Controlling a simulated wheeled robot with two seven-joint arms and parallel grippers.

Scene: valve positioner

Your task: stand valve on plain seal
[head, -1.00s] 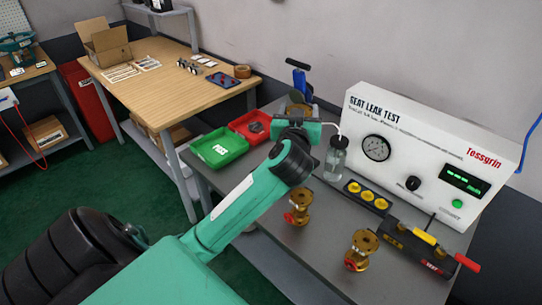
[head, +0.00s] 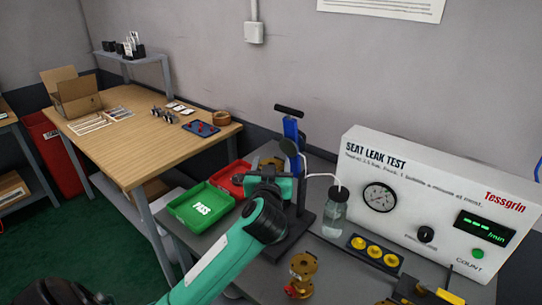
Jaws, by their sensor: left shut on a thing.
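My left gripper (head: 272,178) is shut on a brass valve (head: 266,162), which is mostly hidden behind the gripper. It holds the valve in front of and a little left of the blue clamp stand (head: 291,130) with a black T-handle. The stand's dark base (head: 300,228) shows partly below the gripper. Whether the held valve touches anything below it cannot be told. A second brass valve (head: 303,268) with a red part stands on the grey bench. A third valve (head: 388,302) is cut off at the bottom edge. I cannot make out the plain seal. My right gripper is out of view.
A green tray (head: 201,208) and a red tray (head: 232,178) lie left of the stand. A water bottle (head: 335,208) with a tube stands to its right. The white leak-test box (head: 420,205) fills the right, with a holder of yellow rings (head: 373,250) before it.

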